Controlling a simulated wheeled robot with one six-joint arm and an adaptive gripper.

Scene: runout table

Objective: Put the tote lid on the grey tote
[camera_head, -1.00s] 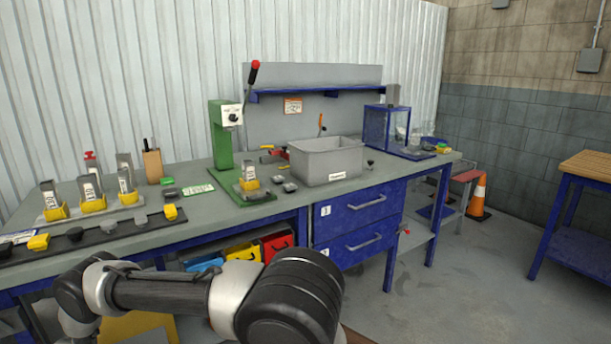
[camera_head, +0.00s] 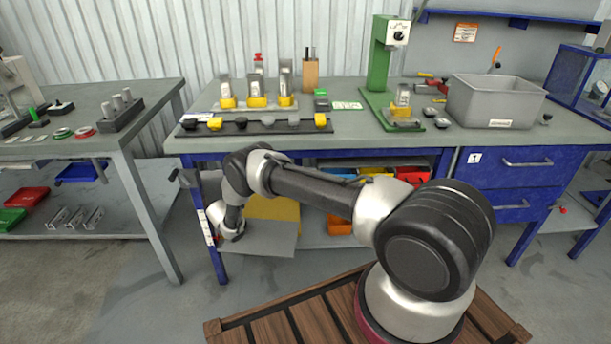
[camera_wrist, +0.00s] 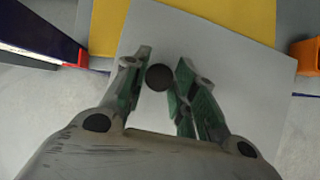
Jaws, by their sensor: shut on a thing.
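The tote lid is a flat light-grey plate with a dark round knob (camera_wrist: 159,77) in the wrist view. My gripper (camera_wrist: 160,80) has its two fingers closed on either side of this knob. In the head view the lid (camera_head: 268,240) shows below the workbench front, beside my wrist; the fingers are hard to make out there. The grey tote (camera_head: 494,104) stands open on the right part of the workbench (camera_head: 350,147), upright, with a white label on its front. The lid is apart from it, lower and to the left.
A yellow panel (camera_head: 273,208) is behind the lid under the bench. A bench leg (camera_head: 213,240) is close to my wrist. Orange and red bins sit under the bench. A green press (camera_head: 380,62) and small parts stand left of the tote. Another table (camera_head: 85,97) is at left.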

